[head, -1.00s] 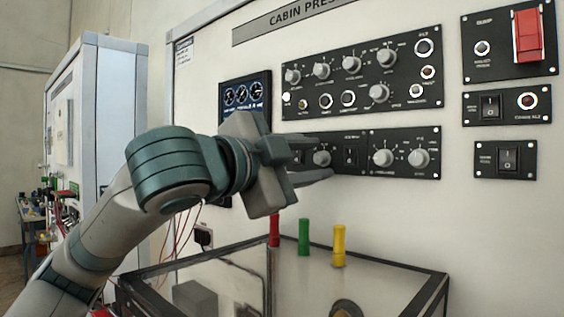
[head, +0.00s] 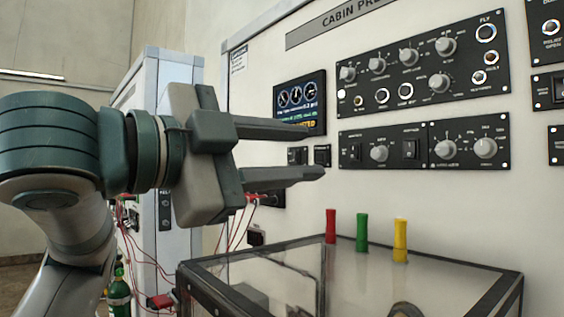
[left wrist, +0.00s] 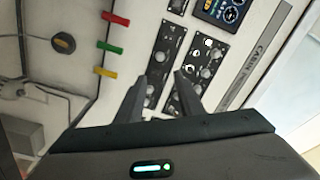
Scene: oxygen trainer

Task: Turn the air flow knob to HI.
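The lower black panel (head: 422,165) on the white wall carries a left knob (head: 379,153), a middle knob (head: 446,151) and a right knob (head: 485,148). Their small labels are too blurred to read, so I cannot tell which is the air flow knob or its setting. My left gripper (head: 320,150) is open and empty, its fingers pointing right, to the left of this panel. It touches no knob that I can see. In the left wrist view, its fingers (left wrist: 161,78) are spread apart before the black panels. My right gripper is out of view.
The upper panel (head: 420,82) holds several knobs. A dark gauge screen (head: 300,103) is partly behind my upper finger. Below stands a glass-topped box (head: 300,280) with red (head: 331,226), green (head: 362,233) and yellow (head: 400,241) posts. Open space lies before the wall.

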